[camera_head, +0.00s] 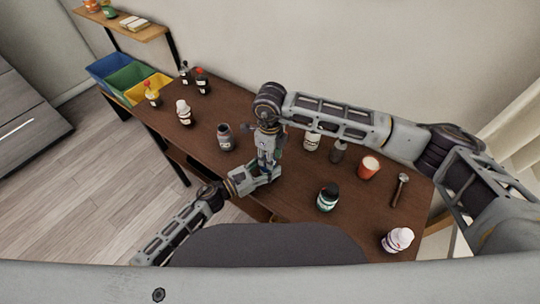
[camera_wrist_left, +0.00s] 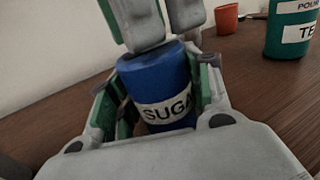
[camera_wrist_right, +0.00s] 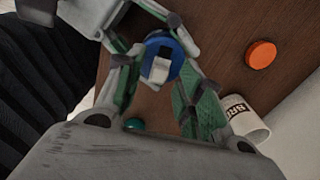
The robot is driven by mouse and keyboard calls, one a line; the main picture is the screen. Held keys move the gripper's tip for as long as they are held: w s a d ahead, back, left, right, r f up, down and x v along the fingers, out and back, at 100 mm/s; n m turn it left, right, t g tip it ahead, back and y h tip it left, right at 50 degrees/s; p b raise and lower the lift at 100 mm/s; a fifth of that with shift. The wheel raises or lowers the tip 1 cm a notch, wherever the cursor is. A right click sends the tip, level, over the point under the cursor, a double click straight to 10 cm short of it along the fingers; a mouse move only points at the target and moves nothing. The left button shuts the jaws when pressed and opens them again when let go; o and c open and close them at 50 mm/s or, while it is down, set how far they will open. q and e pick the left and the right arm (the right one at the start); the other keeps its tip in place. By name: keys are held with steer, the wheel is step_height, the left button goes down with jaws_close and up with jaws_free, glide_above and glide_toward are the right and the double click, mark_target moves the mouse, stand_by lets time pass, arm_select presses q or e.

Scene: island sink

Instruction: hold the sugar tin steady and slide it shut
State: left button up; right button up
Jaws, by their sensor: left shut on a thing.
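The blue sugar tin (camera_wrist_left: 160,85) stands between the two fingers of my left gripper (camera_wrist_left: 160,100), its label partly hidden. My left gripper (camera_head: 262,172) is shut on its sides above the table. My right gripper (camera_wrist_right: 158,75) comes down from above. In the left wrist view its fingertips (camera_wrist_left: 165,35) are at the tin's top. In the right wrist view its fingers are apart, on either side of the tin's round blue top (camera_wrist_right: 163,47), which has a white piece (camera_wrist_right: 160,70) on it. I cannot tell whether they touch it. In the head view the grippers mostly hide the tin.

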steer(key=shift+f, duration=0.1)
steer(key=shift+c, duration=0.4)
jaws_close()
steer(key=shift+w+a, duration=0.5)
steer(key=shift+a, duration=0.3)
steer(key=shift+o, duration=0.4)
jaws_free()
